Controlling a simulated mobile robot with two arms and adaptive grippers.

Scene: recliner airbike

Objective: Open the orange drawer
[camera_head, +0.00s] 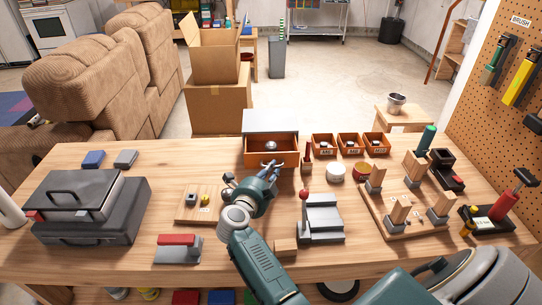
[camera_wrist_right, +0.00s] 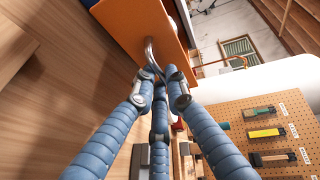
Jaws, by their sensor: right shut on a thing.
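The orange drawer (camera_head: 287,159) is in a small grey-topped cabinet (camera_head: 270,122) at the back middle of the table. It stands pulled out, with its dark inside and a small silvery item showing from above. In the wrist view, the orange drawer front (camera_wrist_right: 135,22) is close, with a curved metal handle (camera_wrist_right: 150,52) on it. My right gripper (camera_head: 265,168) is at the drawer front, its blue-grey fingers (camera_wrist_right: 162,78) closed around the handle. The fingers partly hide the handle. My left gripper is out of view.
Several small orange bins (camera_head: 349,144) stand right of the cabinet. A red-knobbed grey device (camera_head: 320,222) and a wooden board with blocks (camera_head: 405,212) lie to the right. A small wooden board (camera_head: 190,208) and a dark case (camera_head: 85,205) are left. Table left of the cabinet is mostly clear.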

